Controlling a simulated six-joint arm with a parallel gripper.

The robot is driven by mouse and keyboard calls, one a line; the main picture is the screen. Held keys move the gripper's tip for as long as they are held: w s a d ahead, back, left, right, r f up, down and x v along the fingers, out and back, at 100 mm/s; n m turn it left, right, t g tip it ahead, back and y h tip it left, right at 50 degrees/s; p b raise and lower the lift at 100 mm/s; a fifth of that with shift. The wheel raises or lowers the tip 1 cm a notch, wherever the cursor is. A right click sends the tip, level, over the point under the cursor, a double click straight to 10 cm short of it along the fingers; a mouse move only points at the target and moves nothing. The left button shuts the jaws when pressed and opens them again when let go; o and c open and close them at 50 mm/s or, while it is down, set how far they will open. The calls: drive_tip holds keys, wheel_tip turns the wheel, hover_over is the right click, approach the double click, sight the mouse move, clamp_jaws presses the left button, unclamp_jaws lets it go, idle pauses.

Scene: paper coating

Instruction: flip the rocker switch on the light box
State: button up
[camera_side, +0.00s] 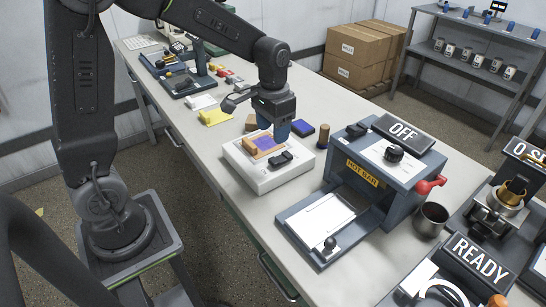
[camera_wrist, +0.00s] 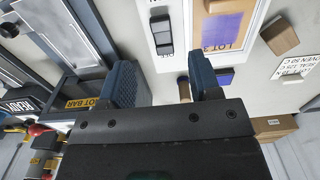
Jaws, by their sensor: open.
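The white light box (camera_side: 270,179) sits on the bench with a purple and orange sheet (camera_side: 265,141) on its top. The black rocker switch (camera_side: 281,160) is at its front right; it also shows in the wrist view (camera_wrist: 161,36), in a white surround. I cannot tell which way it is tipped. My gripper (camera_side: 284,131) is above the box's back right part, blue fingers pointing down. In the wrist view its fingers (camera_wrist: 164,78) are wide apart with nothing between them, and the switch appears beyond them, apart from both.
A grey hot bar machine (camera_side: 391,180) with an OFF sign stands right of the box. A wooden squeegee (camera_side: 250,144) lies on the box. A blue pad (camera_side: 302,128) and a wooden stamp (camera_side: 323,136) are behind it. A metal cup (camera_side: 432,219) is at right.

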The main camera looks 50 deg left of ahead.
sight(273, 161)
wheel_tip(273, 161, down, 10)
drive_tip(key=shift+r, duration=0.25)
